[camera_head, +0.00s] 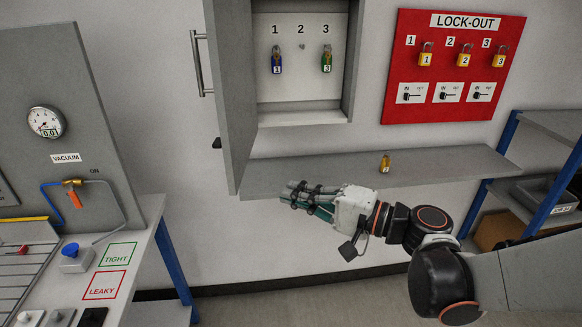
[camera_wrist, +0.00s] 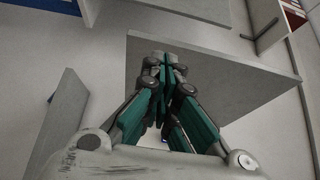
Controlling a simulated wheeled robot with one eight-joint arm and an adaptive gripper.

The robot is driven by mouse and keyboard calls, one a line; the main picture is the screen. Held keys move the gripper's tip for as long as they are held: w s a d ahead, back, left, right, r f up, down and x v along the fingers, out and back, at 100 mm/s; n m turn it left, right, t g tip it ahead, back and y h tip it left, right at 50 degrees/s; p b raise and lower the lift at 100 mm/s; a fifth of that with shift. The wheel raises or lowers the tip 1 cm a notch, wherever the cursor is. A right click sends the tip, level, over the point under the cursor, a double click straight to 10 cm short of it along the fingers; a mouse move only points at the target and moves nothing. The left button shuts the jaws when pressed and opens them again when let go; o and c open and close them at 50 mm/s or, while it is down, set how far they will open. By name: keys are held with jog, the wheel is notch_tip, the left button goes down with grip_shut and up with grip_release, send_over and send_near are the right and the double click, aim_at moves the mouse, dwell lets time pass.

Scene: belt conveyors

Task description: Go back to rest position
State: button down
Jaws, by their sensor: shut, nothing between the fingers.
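My gripper (camera_head: 294,192) is in front of the grey wall shelf, below the open cabinet, and points left in the head view. Its fingers are shut and empty. In the wrist view the teal-lined fingers of my gripper (camera_wrist: 160,68) come together in front of the grey shelf panel (camera_wrist: 262,92). My arm reaches in from the right of the head view. The gripper overlaps the shelf in the picture; I cannot tell how far apart they are.
A red lock-out board (camera_head: 394,107) hangs at the right. A vacuum-gauge workbench (camera_head: 150,215) stands left; a blue-framed rack (camera_head: 490,200) stands right.

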jog(key=s+d+f+n+h, duration=0.1)
jog(key=s+d+f+h, duration=0.1)
jog(key=s+d+h, duration=0.2)
jog(key=s+d+f+n+h, duration=0.2)
jog(key=s+d+h, duration=0.3)
jog(key=d, duration=0.6)
jog(key=s+d+f+n+h, duration=0.1)
jog(key=s+d+f+h, duration=0.2)
jog(key=d+h, duration=0.4)
jog(key=shift+s+d+h, duration=0.3)
jog(key=shift+s+d, duration=0.1)
jog(key=shift+s, duration=0.25)
jog(key=shift+f, duration=0.1)
